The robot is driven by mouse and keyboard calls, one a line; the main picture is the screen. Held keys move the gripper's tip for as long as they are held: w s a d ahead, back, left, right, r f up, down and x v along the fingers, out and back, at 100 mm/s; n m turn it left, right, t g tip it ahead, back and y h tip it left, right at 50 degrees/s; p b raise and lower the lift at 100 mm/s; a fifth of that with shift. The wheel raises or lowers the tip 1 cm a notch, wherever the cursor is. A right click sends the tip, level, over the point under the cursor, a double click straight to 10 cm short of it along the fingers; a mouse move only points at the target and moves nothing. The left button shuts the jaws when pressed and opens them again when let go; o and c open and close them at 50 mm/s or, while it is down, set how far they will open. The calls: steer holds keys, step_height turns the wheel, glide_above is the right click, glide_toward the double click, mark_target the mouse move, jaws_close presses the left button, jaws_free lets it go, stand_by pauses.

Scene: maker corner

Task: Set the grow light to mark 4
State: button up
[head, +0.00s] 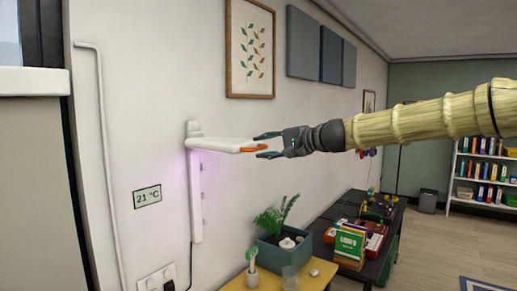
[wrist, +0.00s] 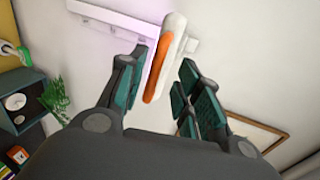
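The grow light is a white lamp head (head: 218,144) sticking out from a white vertical rail (head: 196,205) on the wall, near the rail's upper end. Its front edge carries an orange grip (head: 253,149). A purple glow falls on the wall below the head. No mark numbers are legible. My gripper (head: 263,145) is open at the head's front end, its fingers above and below the orange grip in the head view. In the wrist view the orange grip (wrist: 158,72) lies between the two spread fingers (wrist: 165,88), with gaps visible, closer to the left finger.
A temperature display (head: 147,197) hangs left of the rail. A framed leaf picture (head: 250,48) hangs above.

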steer(key=v, duration=0.8)
steer(key=shift+d, duration=0.2)
steer(key=shift+s, duration=0.15)
